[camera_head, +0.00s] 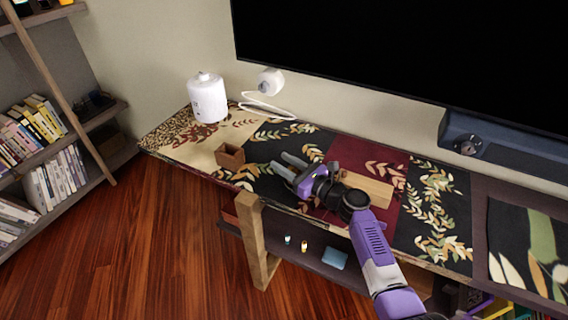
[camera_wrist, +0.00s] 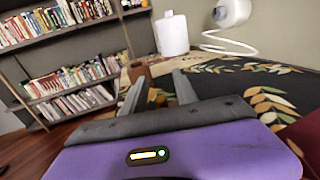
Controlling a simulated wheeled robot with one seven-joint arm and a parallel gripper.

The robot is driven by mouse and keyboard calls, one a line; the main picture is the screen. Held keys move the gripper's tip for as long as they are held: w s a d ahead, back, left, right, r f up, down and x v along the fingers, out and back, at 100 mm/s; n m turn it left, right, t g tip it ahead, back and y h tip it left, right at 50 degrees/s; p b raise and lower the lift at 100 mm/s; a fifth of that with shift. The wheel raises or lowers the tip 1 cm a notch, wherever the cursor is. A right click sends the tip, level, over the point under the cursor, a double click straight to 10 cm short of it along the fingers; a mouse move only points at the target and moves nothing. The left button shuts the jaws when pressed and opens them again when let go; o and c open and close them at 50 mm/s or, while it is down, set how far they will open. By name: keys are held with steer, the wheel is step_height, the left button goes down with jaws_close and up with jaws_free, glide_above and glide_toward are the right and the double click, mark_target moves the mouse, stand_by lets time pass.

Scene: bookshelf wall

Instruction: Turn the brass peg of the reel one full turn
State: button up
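My gripper (camera_head: 279,161) is over the patterned runner on the long shelf, pointing left. Its two grey fingers are apart with nothing between them. They also show apart in the wrist view (camera_wrist: 159,76). A light wooden block or board (camera_head: 368,188) lies behind my wrist, partly hidden by my arm. No brass peg can be made out in either view, and I cannot tell which thing is the reel. A white round fitting (camera_head: 270,82) with a loose white cord is at the wall; it also shows in the wrist view (camera_wrist: 231,12).
A small brown open box (camera_head: 229,155) stands just left of my fingertips. A white canister (camera_head: 208,100) stands farther back. A large black screen (camera_head: 420,55) hangs above the shelf (camera_head: 330,148). A bookcase (camera_head: 50,62) stands at the left. The wooden floor (camera_head: 150,235) in front is clear.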

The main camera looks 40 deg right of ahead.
jaws_close()
steer(key=shift+m+h, duration=0.3)
steer(key=shift+h, duration=0.2)
steer(key=m+h, duration=0.1)
steer(key=h, duration=0.1)
steer(key=shift+w+d+m+h, duration=0.15)
steer(key=shift+w+m+h, duration=0.05)
steer(key=shift+m+h, duration=0.2)
steer(key=shift+w+d+m+g+h+b, duration=0.1)
steer(key=shift+d+m+g+h+b, duration=0.2)
steer(key=shift+m+h, duration=0.6)
steer(key=shift+w+d+m+g+h+b, duration=0.1)
steer(key=shift+d+m+g+h, duration=0.35)
steer(key=shift+h, duration=0.75)
steer(key=shift+m+h, duration=0.45)
steer(key=shift+h, duration=0.15)
steer(key=shift+d+m+g+h+b, duration=0.15)
steer(key=shift+m+g+h+b, duration=0.25)
steer(key=shift+h, duration=0.2)
